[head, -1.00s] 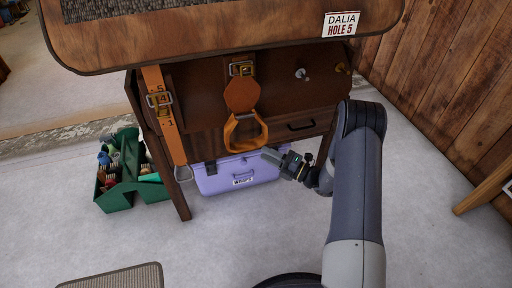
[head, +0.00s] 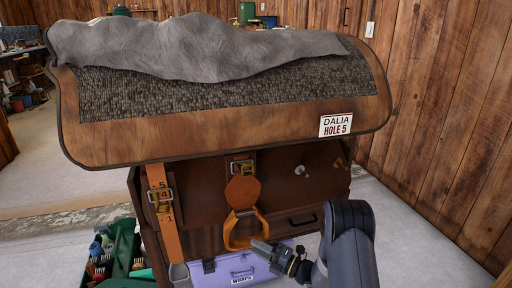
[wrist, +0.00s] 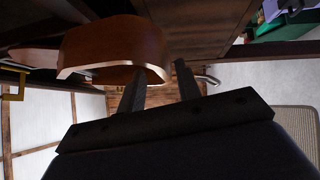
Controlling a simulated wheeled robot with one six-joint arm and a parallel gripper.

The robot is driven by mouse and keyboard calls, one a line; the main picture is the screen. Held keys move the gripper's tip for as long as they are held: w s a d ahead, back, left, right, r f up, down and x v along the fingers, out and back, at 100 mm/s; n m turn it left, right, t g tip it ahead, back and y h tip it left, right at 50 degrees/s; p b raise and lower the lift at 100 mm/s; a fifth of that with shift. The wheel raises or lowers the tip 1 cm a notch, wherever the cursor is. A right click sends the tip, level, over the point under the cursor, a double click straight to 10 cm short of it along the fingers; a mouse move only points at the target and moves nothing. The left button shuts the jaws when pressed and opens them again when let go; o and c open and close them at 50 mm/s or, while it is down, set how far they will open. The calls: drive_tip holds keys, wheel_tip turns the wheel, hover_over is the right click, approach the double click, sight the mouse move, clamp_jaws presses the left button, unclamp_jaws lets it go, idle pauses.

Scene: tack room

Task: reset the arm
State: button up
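My gripper (head: 262,248) is in front of the cabinet, at the lower right of the hanging orange strap loop (head: 232,242). In the wrist view its two dark fingers (wrist: 160,88) stand apart with nothing held between them. A brown leather piece (wrist: 115,45) with a pale edge shows just beyond the fingers. I cannot tell whether the gripper touches the loop. My arm comes up from the bottom right of the head view.
The wooden cabinet (head: 290,215) has a wide top with a grey cloth (head: 190,48) and a "DALIA HOLE 5" sign (head: 335,125). A buckled orange strap (head: 165,215) hangs at left. Below are a purple box (head: 215,279) and a green tote (head: 125,245). Floor is clear at right.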

sight(246, 242)
drive_tip(key=x, duration=0.4)
drive_tip(key=shift+w+a+b, duration=0.15)
drive_tip(key=shift+a+b, duration=0.1)
drive_tip(key=shift+b, duration=0.05)
drive_tip(key=shift+w+a+f, duration=0.1)
drive_tip(key=shift+a+f, duration=0.05)
drive_tip(key=shift+f+b, duration=0.3)
